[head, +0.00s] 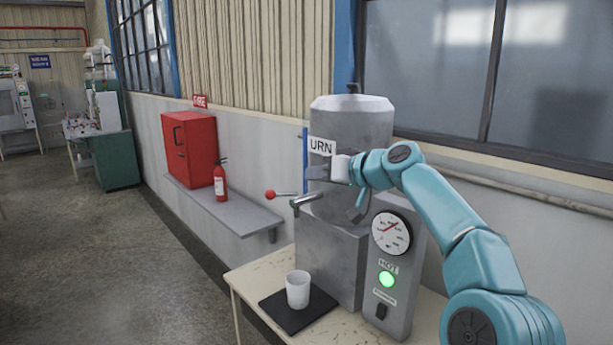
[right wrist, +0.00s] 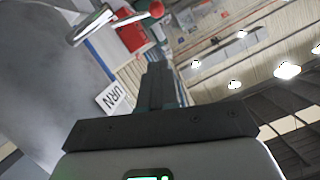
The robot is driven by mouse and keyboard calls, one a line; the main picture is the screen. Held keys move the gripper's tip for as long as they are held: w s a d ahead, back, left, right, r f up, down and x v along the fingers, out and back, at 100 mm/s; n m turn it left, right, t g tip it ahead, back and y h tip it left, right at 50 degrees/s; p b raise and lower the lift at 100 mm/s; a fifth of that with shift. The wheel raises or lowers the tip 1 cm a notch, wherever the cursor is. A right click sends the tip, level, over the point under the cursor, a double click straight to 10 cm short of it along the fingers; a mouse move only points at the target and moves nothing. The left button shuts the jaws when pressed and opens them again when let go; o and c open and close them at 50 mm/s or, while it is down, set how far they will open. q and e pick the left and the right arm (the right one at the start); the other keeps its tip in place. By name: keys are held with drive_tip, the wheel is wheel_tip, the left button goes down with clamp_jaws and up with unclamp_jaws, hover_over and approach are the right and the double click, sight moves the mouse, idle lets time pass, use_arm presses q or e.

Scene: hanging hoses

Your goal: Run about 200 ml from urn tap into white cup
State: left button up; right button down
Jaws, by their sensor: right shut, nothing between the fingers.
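The urn (head: 352,118) is a grey metal cylinder on a grey block, with an "URN" label. Its tap (head: 306,200) points left, and a lever with a red knob (head: 270,194) sticks out to the left. The white cup (head: 297,291) stands upright on a black mat, below the tap; its contents cannot be made out. No stream shows between tap and cup. My right gripper (head: 312,172) is shut and empty in front of the urn, above the tap. The right wrist view shows its closed fingers (right wrist: 158,85), the urn (right wrist: 40,75) and the red knob (right wrist: 156,8). My left gripper is not in view.
A gauge box (head: 393,262) with a lit green "HOT" light stands right of the cup. The black mat (head: 318,307) lies on a worn table (head: 247,282). A wall shelf (head: 228,212) holds a red cabinet (head: 190,148) and an extinguisher (head: 220,182).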

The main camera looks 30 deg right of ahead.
sight(282, 193)
drive_tip(key=w+a+f+p, duration=0.3)
drive_tip(key=w+f, duration=0.2)
drive_tip(key=w, duration=0.4)
drive_tip(key=shift+w+a+f+p, duration=0.15)
drive_tip(key=shift+a+f+p, duration=0.15)
drive_tip(key=shift+p, duration=0.1)
drive_tip(key=shift+w, duration=0.1)
